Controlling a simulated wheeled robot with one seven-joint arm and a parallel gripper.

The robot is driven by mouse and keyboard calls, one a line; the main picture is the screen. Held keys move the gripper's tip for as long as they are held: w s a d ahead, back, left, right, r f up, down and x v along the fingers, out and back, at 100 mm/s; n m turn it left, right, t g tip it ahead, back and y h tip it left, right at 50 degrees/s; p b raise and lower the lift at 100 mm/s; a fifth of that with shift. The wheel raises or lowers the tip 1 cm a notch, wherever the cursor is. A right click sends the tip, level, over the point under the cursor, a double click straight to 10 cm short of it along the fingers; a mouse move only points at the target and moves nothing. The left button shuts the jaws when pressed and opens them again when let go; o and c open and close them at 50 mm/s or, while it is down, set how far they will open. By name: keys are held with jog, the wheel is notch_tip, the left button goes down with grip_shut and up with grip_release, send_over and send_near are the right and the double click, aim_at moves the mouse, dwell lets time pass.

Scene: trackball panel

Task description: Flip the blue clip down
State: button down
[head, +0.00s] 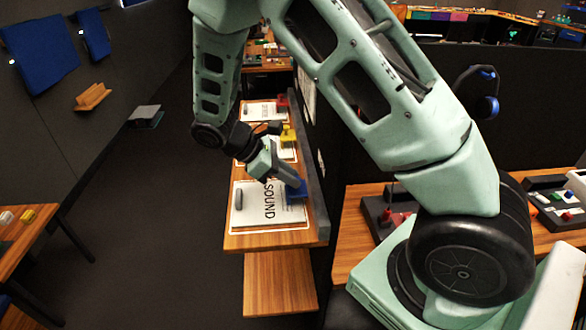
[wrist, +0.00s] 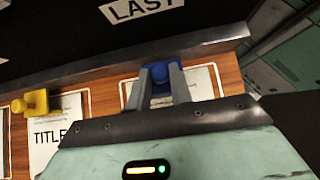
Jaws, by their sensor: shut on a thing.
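The blue clip (head: 297,191) is at the wall-side edge of the sheet marked SOUND (head: 268,208) on the wooden shelf (head: 290,237). It also shows in the wrist view (wrist: 160,72), between the two grey fingers of my gripper (wrist: 162,88). In the head view my gripper (head: 288,181) reaches down to the clip from the upper left, and its fingers are shut on the clip. The fingers and the gripper body hide part of the clip and most of its sheet in the wrist view.
A yellow clip (head: 288,134) and a red clip (head: 282,103) stand farther along the shelf with their own sheets. A grey ledge (head: 318,205) runs along the wall side. A grey piece (head: 239,198) lies at the sheet's left. Open floor (head: 140,240) is left of the shelf.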

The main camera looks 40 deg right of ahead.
jog(key=shift+w+a+f+g+h, duration=0.15)
jog(key=shift+a+f+g+h, duration=0.15)
jog(key=shift+h, duration=0.2)
jog(key=c, duration=1.3)
grip_release()
jog(key=shift+r, duration=0.1)
jog(key=shift+b+v, duration=1.85)
jog(key=shift+v, duration=6.85)
